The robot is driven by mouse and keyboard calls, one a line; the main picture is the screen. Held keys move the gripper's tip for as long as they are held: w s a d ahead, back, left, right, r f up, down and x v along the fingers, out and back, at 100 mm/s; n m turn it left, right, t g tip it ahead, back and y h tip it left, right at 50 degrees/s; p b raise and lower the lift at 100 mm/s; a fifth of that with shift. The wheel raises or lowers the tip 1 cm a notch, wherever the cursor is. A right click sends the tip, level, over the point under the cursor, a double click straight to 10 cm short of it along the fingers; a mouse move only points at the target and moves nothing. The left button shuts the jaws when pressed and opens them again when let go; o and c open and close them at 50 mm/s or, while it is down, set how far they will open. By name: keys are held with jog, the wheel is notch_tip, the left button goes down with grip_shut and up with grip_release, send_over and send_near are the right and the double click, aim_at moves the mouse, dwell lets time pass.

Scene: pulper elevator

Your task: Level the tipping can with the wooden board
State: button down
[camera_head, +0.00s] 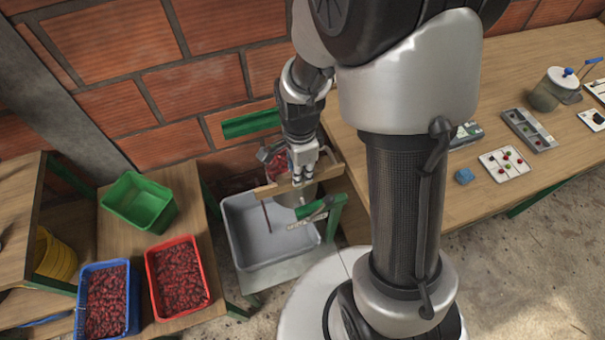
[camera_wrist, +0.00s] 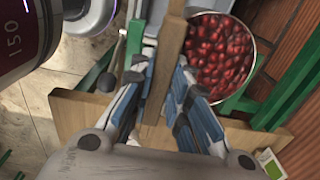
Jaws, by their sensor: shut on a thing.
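My gripper (camera_head: 298,180) points down over the grey tub and is shut on the wooden board (camera_head: 268,190). In the wrist view my gripper (camera_wrist: 160,115) has a narrow upright wooden strip (camera_wrist: 172,45) between its fingers. A wider wooden plank (camera_wrist: 75,112) runs crosswise behind them; I cannot tell how the two join. The tipping can (camera_wrist: 250,30) is round, with a pale metal rim, and full of red cherries up to about the rim. It is right of the fingers, beside the strip.
A grey tub (camera_head: 235,245) sits below, with green frame bars (camera_head: 250,123) around. Left are an empty green crate (camera_head: 140,203), a red crate (camera_head: 150,275) and a blue crate (camera_head: 82,300) of cherries. A wooden table (camera_head: 460,215) with trays is right; a brick wall is behind.

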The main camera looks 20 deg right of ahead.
jog(key=shift+w+p, duration=1.3)
jog(key=shift+w, duration=6.35)
jog(key=shift+w+r+p, duration=0.15)
jog(key=shift+r+p, duration=1.85)
jog(key=shift+r, duration=0.8)
